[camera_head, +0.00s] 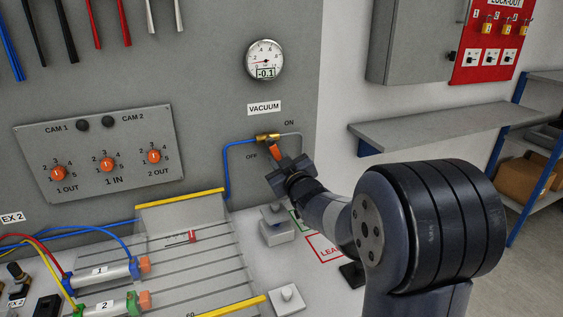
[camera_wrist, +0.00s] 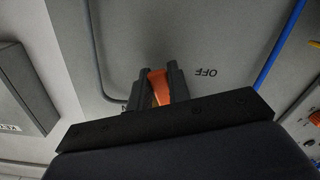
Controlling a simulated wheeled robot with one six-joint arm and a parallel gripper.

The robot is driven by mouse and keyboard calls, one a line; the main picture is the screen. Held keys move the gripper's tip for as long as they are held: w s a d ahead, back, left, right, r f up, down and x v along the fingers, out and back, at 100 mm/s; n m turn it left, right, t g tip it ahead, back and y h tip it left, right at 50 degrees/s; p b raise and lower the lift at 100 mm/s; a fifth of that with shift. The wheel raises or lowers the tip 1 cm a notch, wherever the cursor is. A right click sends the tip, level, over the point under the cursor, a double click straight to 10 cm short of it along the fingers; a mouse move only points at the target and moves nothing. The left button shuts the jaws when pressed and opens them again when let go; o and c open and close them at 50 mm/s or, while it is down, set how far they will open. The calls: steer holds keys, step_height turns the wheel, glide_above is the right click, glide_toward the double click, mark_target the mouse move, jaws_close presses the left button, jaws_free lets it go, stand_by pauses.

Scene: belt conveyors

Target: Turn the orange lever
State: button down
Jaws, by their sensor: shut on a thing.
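The orange lever (camera_head: 276,152) hangs from a brass valve (camera_head: 267,137) on the grey panel, under the VACUUM label. It slants down and slightly right, between the OFF mark on the left and the ON mark at upper right. My gripper (camera_head: 283,164) is shut on the lever. In the wrist view the lever (camera_wrist: 158,84) shows between the two dark fingers of my gripper (camera_wrist: 160,88), with the OFF lettering beside it. The lever's lower end is hidden by the fingers.
A round gauge (camera_head: 265,60) above reads -0.1. A blue tube (camera_head: 227,170) runs from the valve's left side. A knob panel (camera_head: 98,152) is at left, a grooved plate (camera_head: 185,265) below. A grey shelf (camera_head: 450,127) juts out at right.

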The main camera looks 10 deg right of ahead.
stand_by(0.4)
steer(key=c, duration=1.3)
jaws_free()
steer(key=shift+s, duration=0.1)
steer(key=s, duration=0.3)
steer(key=s+d, duration=0.1)
steer(key=s, duration=0.3)
steer(key=s+d, duration=0.1)
steer(key=s, duration=0.2)
steer(key=shift+s+b, duration=0.2)
steer(key=shift+b, duration=0.15)
steer(key=shift+c, duration=0.5)
